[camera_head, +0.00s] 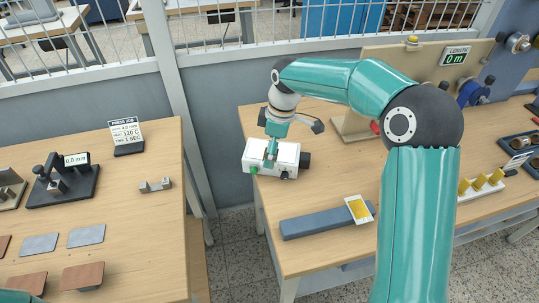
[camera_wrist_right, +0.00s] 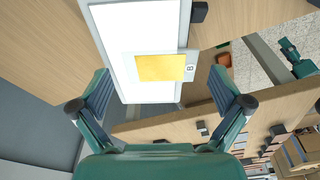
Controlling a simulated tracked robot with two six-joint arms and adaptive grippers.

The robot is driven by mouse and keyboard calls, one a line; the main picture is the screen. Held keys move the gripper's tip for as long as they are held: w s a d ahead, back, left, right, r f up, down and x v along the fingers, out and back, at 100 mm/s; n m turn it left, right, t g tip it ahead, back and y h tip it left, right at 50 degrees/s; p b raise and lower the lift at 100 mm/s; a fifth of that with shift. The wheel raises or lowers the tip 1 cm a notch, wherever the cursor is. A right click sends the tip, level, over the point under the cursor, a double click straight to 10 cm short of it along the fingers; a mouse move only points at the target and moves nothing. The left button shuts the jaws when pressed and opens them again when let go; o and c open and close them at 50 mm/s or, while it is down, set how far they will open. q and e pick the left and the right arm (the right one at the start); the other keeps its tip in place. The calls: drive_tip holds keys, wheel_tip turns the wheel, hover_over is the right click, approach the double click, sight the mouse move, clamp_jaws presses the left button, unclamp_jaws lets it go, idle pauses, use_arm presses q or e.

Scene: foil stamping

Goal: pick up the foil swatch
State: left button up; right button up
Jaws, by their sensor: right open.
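A gold foil swatch (camera_wrist_right: 160,68) with a white, marked end lies on a white flat-topped device in the right wrist view. My right gripper (camera_wrist_right: 161,82) is open, its fingers on either side of the swatch and apart from it. In the head view my right arm reaches over the table to the white device (camera_head: 257,151), with the right gripper (camera_head: 291,136) above it; the swatch there cannot be made out. A gold card with a white border (camera_head: 358,209) lies on a blue-grey bar.
The bar (camera_head: 310,224) lies near the table's front edge. A gap separates this table from the left table (camera_head: 140,225), which holds a press-job sign (camera_head: 126,135) and several flat plates.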

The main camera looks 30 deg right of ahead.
drive_tip(key=shift+f, duration=0.2)
idle(0.3)
drive_tip(key=c, duration=0.8)
drive_tip(key=shift+r, duration=0.1)
